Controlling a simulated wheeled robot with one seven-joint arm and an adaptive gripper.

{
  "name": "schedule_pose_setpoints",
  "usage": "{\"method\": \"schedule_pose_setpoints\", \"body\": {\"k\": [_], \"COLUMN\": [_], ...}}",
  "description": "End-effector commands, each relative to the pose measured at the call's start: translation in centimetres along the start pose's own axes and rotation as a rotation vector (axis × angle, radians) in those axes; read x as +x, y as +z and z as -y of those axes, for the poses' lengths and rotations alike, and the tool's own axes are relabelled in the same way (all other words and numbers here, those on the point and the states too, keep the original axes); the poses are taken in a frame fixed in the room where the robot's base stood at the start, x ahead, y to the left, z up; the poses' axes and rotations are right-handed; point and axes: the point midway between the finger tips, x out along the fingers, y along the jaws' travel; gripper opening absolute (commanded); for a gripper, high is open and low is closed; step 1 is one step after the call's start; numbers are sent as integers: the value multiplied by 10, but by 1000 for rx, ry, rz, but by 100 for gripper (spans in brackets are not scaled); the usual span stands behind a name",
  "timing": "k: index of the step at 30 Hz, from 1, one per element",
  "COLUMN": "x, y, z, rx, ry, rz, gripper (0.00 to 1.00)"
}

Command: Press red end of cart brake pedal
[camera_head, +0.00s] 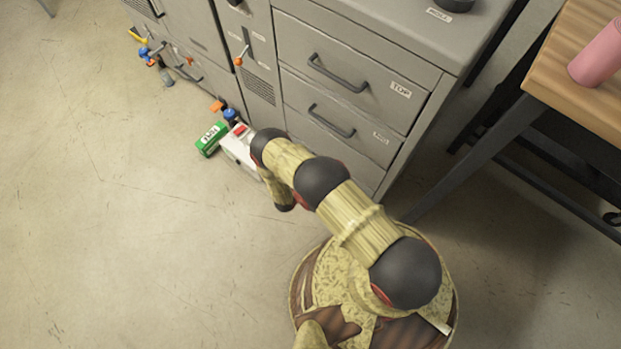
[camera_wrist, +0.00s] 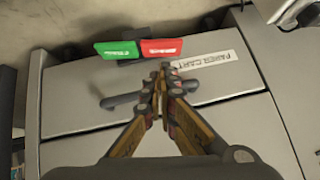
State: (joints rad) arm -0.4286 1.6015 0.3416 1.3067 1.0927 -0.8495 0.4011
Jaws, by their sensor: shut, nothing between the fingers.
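The brake pedal shows at the top of the wrist view, with a green end (camera_wrist: 117,49) on the left and a red end (camera_wrist: 161,47) on the right, both with white lettering. My gripper (camera_wrist: 163,72) is shut and empty. In the picture its fingertips lie just below the red end; I cannot tell whether they touch it. In the head view a green labelled block (camera_head: 210,138) sits low by the cabinet front; I cannot tell if it is the pedal's green end. My arm hides my gripper there.
A grey drawer cabinet (camera_head: 335,47) stands behind my arm. A wooden table (camera_head: 570,95) with a pink cylinder (camera_head: 598,55) is right. Floor at left is clear.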

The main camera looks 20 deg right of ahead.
Motion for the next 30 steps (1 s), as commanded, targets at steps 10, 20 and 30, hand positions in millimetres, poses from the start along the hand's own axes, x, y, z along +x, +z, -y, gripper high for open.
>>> {"method": "schedule_pose_setpoints", "body": {"k": [10,20,30], "x": [63,87,86], "y": [2,1,1], "z": [-1,0,0], "rx": [3,1,0], "ry": [1,-1,-1], "rz": [0,0,0], "gripper": [0,0,0]}}
